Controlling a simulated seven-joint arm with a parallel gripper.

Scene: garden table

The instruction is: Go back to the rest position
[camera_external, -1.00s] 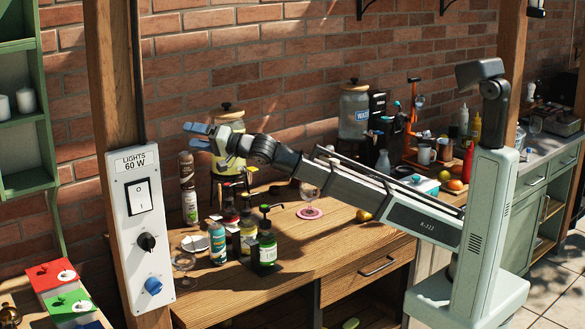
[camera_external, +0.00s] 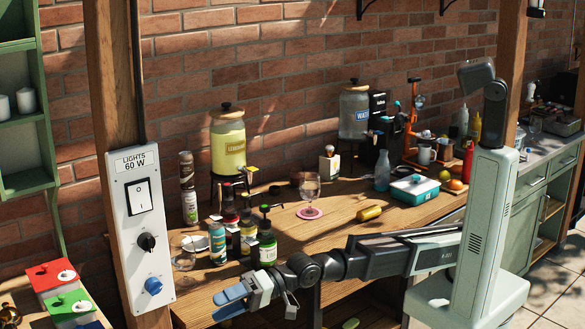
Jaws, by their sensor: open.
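My gripper (camera_external: 236,301) is low in front of the table's front edge, left of the middle of the view. Its blue fingers point left and stand apart, with nothing between them. My arm reaches left from its base at the right, roughly level and below the tabletop items. The wooden table (camera_external: 345,228) is behind the gripper, and the arm hides part of its front and drawer.
Several bottles (camera_external: 267,245) stand near the table's front left, close behind the gripper. A wine glass (camera_external: 310,190) stands on a pink coaster. A lemonade dispenser (camera_external: 228,145) and a water dispenser (camera_external: 354,112) stand at the back. A switch panel (camera_external: 141,228) is at left.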

